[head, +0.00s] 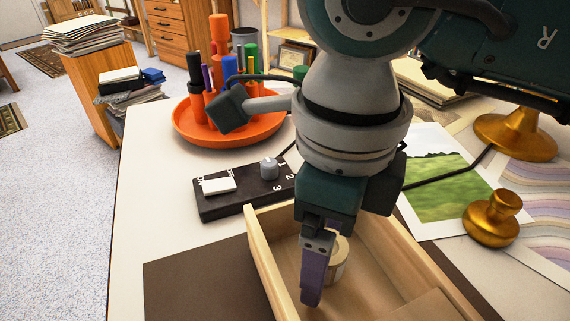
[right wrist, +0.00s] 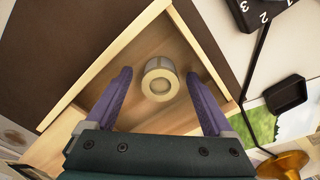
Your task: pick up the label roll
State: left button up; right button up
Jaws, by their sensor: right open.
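The label roll (head: 338,262) is a small cream-coloured roll with a hole, inside an open wooden box (head: 262,259). In the head view my right gripper partly hides it. In the right wrist view the label roll (right wrist: 160,80) lies on the box floor, hole facing the camera, between and slightly ahead of the two purple fingers. My right gripper (head: 311,290) reaches down into the box; in the right wrist view its fingers (right wrist: 160,103) are spread wide with nothing held. Whether they stand at the roll's height is hard to tell. My left gripper is not in view.
The box walls (right wrist: 105,65) stand close around the right fingers. A black control box (head: 245,190) with a knob and an orange tray (head: 228,130) of pens are behind. A brass stamp (head: 492,218) and prints (head: 445,175) lie right. White table at left is clear.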

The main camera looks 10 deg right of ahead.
jog(key=shift+c, duration=0.4)
grip_shut()
